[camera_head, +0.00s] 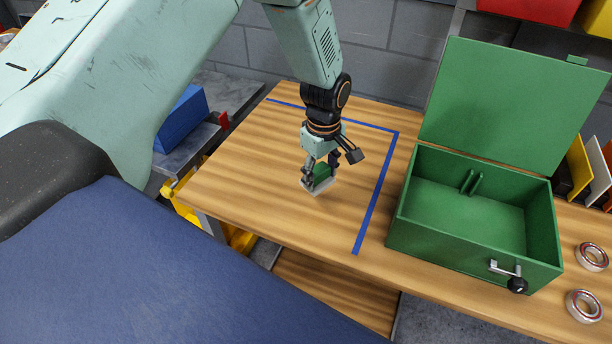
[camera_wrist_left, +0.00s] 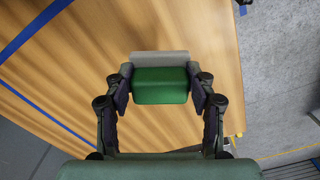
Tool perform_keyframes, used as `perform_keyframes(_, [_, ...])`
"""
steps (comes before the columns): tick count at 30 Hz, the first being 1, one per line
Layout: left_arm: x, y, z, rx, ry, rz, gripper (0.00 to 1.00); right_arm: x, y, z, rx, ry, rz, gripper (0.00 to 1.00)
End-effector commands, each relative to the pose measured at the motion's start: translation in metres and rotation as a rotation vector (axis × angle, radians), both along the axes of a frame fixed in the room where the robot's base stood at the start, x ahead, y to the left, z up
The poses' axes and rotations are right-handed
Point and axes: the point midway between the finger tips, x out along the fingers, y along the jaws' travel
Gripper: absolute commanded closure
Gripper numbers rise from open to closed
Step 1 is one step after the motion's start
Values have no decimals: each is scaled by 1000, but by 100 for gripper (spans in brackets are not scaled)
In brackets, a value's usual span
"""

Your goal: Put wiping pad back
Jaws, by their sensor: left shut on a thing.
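The wiping pad, a green block with a pale grey base, is between the fingers of my left gripper (camera_head: 320,172). In the head view the pad (camera_head: 318,184) is low over the wooden table, inside the blue tape outline; I cannot tell whether it touches the wood. In the left wrist view the pad (camera_wrist_left: 160,86) sits squarely between both fingers of the left gripper (camera_wrist_left: 160,92), which are shut on its green part. My right gripper is not in view.
An open green box (camera_head: 470,215) with its lid raised stands right of the blue tape (camera_head: 374,200). Two metal rings (camera_head: 584,306) lie at the table's right. A blue block (camera_head: 181,118) is on a grey surface at left. The taped area is otherwise clear.

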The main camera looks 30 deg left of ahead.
Motion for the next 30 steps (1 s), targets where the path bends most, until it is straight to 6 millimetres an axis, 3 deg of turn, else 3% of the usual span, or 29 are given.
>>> perform_keyframes(1, [-2, -8, -10, 2, -3, -72, 79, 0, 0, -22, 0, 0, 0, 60])
perform_keyframes(18, [-47, -59, -35, 5, -2, -871, 79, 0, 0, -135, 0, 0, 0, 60])
perform_keyframes(24, [-66, -66, -46, 4, -1, -1107, 79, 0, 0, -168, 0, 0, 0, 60])
perform_keyframes(30, [-77, -69, -50, 1, -1, -1241, 79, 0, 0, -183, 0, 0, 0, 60])
